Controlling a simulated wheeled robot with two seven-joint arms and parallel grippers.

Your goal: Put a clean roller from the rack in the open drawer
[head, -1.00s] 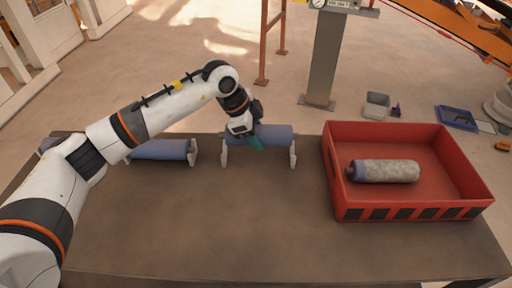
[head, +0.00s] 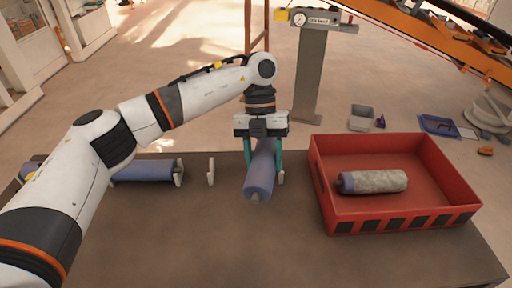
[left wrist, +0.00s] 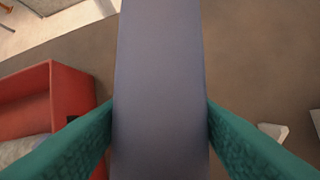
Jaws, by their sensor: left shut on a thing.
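My left gripper (head: 263,150) is shut on a plain blue roller (head: 260,178), with its teal fingers on either side of it. The roller points toward the front of the table, lifted clear of its rack supports (head: 211,171). In the left wrist view the roller (left wrist: 160,90) fills the middle between the fingers. A second blue roller (head: 142,170) rests on a rack at the left, partly behind my arm. The red open drawer (head: 400,218) stands at the right. In it lies a roller with a grey, mottled coating (head: 375,181). My right gripper is out of view.
The brown table (head: 200,240) is clear in front of the racks. The drawer's walls rise above the table top. Behind the table stand a grey post with a gauge (head: 306,80) and small trays on the floor (head: 362,118).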

